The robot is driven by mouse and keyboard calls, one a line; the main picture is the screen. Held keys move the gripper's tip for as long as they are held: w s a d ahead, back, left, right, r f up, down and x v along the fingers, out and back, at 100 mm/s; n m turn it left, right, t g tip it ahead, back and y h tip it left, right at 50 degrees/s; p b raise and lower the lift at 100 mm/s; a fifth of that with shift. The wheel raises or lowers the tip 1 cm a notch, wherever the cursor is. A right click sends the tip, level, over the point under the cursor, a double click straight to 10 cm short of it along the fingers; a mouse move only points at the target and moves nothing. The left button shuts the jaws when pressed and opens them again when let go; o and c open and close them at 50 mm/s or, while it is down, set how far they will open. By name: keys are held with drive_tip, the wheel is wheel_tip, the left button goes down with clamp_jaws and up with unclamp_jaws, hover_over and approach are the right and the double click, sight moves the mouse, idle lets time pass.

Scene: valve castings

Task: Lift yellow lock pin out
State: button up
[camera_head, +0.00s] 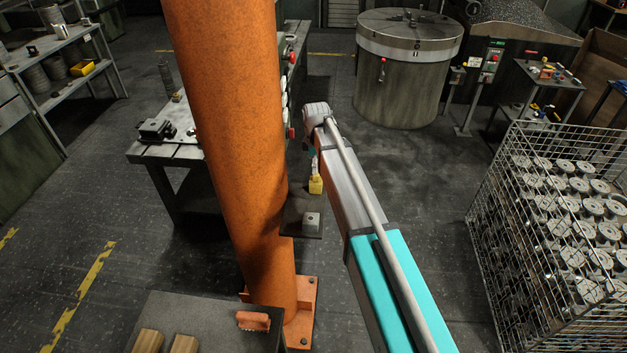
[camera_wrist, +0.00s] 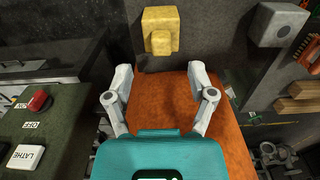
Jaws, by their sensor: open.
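The yellow lock pin (camera_wrist: 160,40) is a blocky yellow piece with a smaller knob standing out toward the camera, on a dark plate in the wrist view. In the head view it is a small yellow block (camera_head: 316,185) right of the orange column, partly beside my arm. My gripper (camera_wrist: 160,72) is open and empty in the wrist view, its two grey fingers spread wide. The pin shows beyond the fingertips, between their lines and apart from them.
A thick orange column (camera_head: 232,120) stands close left of my arm. A grey block (camera_head: 312,221) sits near the pin and shows in the wrist view (camera_wrist: 283,22). A green panel with a red button (camera_wrist: 39,101) lies left. A wire crate of castings (camera_head: 560,230) stands right.

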sight(316, 182)
drive_tip(key=shift+s+f+b, duration=0.1)
drive_tip(key=shift+f+b, duration=2.5)
drive_tip(key=shift+b, duration=0.05)
clamp_jaws()
